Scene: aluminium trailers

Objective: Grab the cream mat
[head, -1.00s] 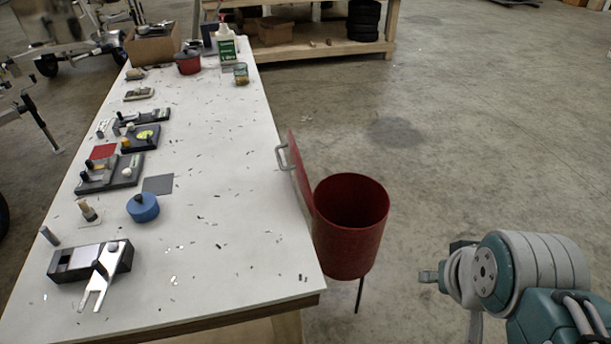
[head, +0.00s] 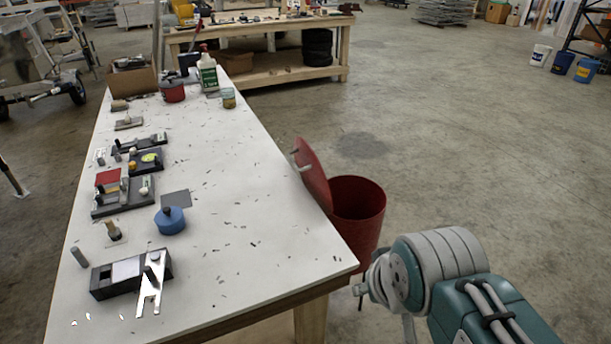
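A small pale square (head: 122,240), which looks like the cream mat, lies on the white table near its left edge. A dark-based peg with a tan wooden top (head: 113,230) stands on it and hides part of it. Its exact colour is hard to tell at this size. My arm shows at the lower right, beside the table's near right corner and well apart from the mat. My gripper's fingers do not show.
The table (head: 255,250) holds a blue round weight (head: 170,221), a grey square (head: 177,198), a red square (head: 108,177) and a dark block with a metal fork (head: 150,290). A red bin (head: 358,210) with its lid raised stands against the right edge. Open floor lies to the right.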

